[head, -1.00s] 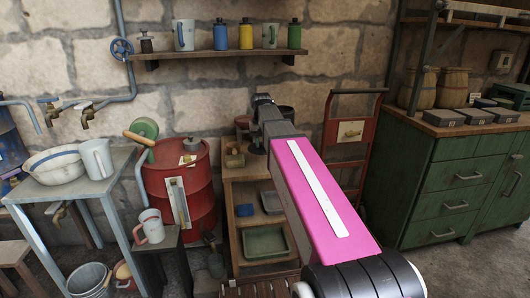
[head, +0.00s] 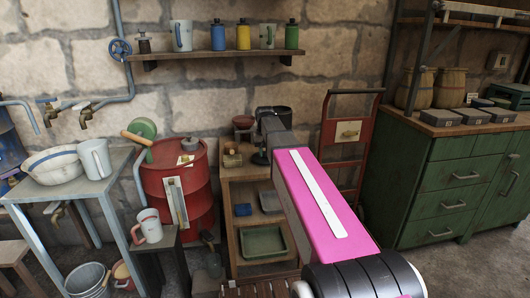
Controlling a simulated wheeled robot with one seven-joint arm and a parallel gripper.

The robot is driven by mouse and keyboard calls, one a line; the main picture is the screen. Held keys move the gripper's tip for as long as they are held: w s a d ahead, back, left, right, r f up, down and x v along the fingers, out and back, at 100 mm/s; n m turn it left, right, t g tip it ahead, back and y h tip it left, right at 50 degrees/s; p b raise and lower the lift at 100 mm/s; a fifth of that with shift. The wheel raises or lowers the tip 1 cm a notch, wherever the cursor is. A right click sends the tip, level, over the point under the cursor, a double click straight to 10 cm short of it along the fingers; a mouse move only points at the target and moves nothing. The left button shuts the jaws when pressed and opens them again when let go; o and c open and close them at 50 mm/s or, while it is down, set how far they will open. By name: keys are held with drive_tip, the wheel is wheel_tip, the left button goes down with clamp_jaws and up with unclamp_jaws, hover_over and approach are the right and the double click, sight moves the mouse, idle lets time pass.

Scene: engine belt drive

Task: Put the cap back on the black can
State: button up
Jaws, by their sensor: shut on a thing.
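The black can (head: 285,117) stands at the back of the wooden shelf unit's top, against the stone wall. It is partly hidden behind the end of my arm, and its top opening is hard to make out. My gripper (head: 261,157) points down over the unit's top, in front of and left of the can in the picture. It is small and dark here. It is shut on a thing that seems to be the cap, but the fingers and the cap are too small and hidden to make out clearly.
The wooden shelf unit (head: 231,215) also bears a reddish bowl-like thing (head: 243,122) and small brown items. A red drum (head: 178,190) stands at its left, a red hand truck (head: 343,140) at its right. A wall shelf (head: 215,60) with bottles and mugs hangs above.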

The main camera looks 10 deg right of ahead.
drive_tip(key=shift+d+f, duration=0.1)
drive_tip(key=shift+f, duration=0.15)
drive_tip(key=o, duration=0.9)
drive_tip(key=shift+s+d, duration=0.15)
